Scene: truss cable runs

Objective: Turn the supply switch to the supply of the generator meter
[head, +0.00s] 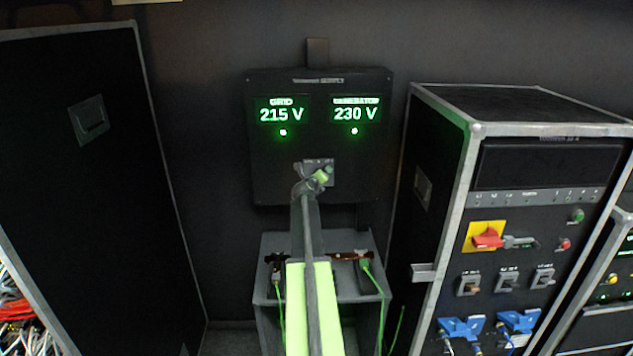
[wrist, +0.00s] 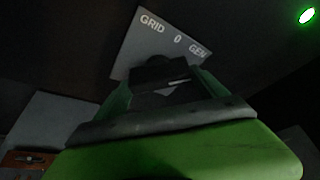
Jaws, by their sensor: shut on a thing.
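The supply box (head: 265,165) on the dark wall has two lit green displays: the grid meter (head: 282,115) reads 215 V and the generator meter (head: 356,114) reads 230 V. The switch plate (head: 327,163) sits below them. In the wrist view the plate (wrist: 140,40) is marked GRID, 0 and GEN. My gripper (head: 318,181) is at the plate, and in the wrist view its green fingers (wrist: 162,88) are shut on the dark switch knob (wrist: 160,73). The knob bears a short white line. Fingers hide part of it, and I cannot tell which mark it points to.
A low grey stand (head: 272,242) with green cables is below the supply box. A tall black case (head: 75,180) stands left, and a rack case (head: 545,110) with a red switch stands right. A green indicator light (wrist: 307,15) glows in the wrist view.

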